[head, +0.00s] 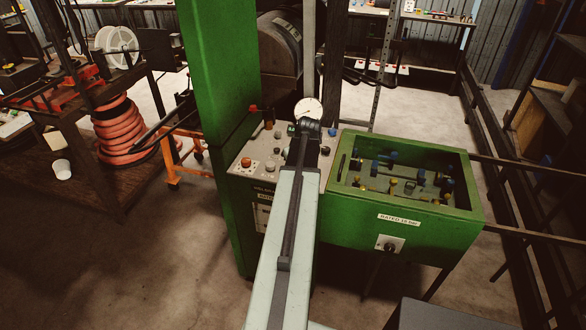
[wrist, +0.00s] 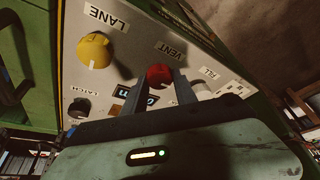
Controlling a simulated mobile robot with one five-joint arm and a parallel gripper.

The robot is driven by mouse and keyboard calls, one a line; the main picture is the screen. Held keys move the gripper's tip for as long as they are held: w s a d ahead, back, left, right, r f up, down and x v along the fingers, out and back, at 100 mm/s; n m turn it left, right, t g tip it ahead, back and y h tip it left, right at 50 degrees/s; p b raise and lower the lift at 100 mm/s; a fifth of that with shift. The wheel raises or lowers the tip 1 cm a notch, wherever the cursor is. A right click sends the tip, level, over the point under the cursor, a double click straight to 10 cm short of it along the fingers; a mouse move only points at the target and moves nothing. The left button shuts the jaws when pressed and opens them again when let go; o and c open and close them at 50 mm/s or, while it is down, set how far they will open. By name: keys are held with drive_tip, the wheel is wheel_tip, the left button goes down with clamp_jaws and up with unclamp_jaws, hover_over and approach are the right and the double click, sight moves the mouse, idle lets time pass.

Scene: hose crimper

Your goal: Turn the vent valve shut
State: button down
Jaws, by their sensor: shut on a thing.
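The vent valve is a red round knob (wrist: 159,75) on a pale panel (wrist: 125,65) under the printed word VENT in the wrist view. My gripper (wrist: 157,84) has its two dark fingers on either side of this knob and is shut on it. The knob's lower part is hidden by the fingers. In the head view my arm reaches over the control panel (head: 244,178) on the green machine, and my wrist hides the knob and fingertips there.
A yellow knob (wrist: 94,50) marked LANE and a black knob (wrist: 79,107) sit left of the vent knob. A round gauge (head: 309,108) stands behind the panel. A green open box (head: 400,222) with valves inside adjoins on the right, and a green post (head: 222,90) rises left.

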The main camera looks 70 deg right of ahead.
drive_tip(key=shift+d, duration=0.1)
idle(0.4)
drive_tip(key=c, duration=1)
unclamp_jaws()
drive_tip(key=p+v, duration=0.7)
drive_tip(key=shift+s+r, duration=0.25)
drive_tip(key=shift+r, duration=0.1)
drive_tip(key=shift+w, duration=0.1)
